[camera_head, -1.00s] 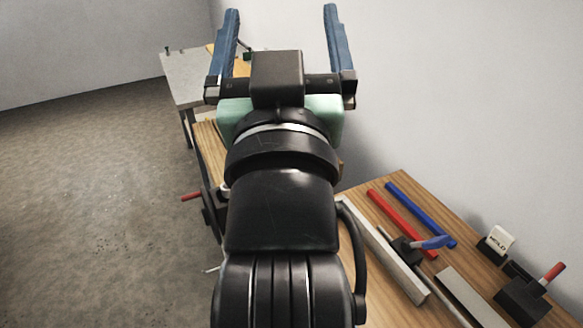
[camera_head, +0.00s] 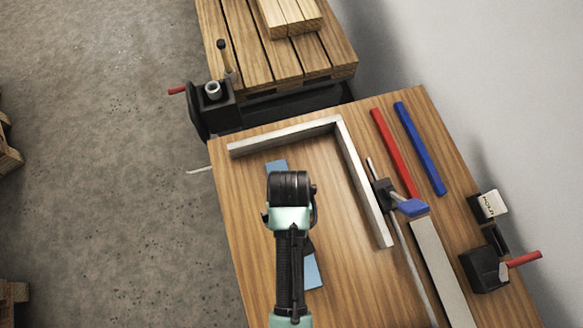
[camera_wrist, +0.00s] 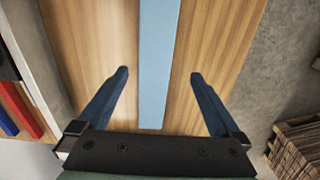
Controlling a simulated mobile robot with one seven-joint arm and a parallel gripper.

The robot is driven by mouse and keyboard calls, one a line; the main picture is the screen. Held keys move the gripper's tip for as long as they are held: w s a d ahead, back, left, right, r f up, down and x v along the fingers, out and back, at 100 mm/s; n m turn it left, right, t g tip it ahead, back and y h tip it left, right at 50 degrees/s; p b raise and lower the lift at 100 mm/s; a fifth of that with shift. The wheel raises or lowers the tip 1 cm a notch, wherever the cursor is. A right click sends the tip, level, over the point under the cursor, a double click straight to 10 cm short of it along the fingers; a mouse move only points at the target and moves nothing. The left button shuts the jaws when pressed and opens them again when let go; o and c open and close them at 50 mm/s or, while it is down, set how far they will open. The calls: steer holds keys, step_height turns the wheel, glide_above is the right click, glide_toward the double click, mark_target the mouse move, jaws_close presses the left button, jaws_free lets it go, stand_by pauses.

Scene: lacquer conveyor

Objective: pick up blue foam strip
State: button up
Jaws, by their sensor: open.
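A light blue strip (camera_head: 313,272) lies on the wooden table under my arm, its middle hidden by the arm in the head view. In the wrist view the light blue strip (camera_wrist: 156,60) runs lengthwise between the fingers of my gripper (camera_wrist: 158,73). The gripper is open above the strip, with wood showing between each finger and the strip, so nothing is held. In the head view my fingers are hidden beneath the wrist. A darker blue bar (camera_head: 420,148) lies beside a red bar (camera_head: 394,152) at the table's right side.
A pale L-shaped fence (camera_head: 362,185) borders the work area at the back and right. A blue-handled clamp (camera_head: 408,206), a grey bar (camera_head: 441,270) and a red-handled black block (camera_head: 486,268) stand right of it. A pallet (camera_head: 280,62) lies beyond the table.

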steer(key=shift+d+f, duration=0.25)
steer(key=shift+f, duration=1.5)
steer(key=shift+d+f, duration=0.2)
steer(key=shift+f, duration=1.55)
steer(key=c, duration=1.3)
steer(key=shift+r, duration=0.1)
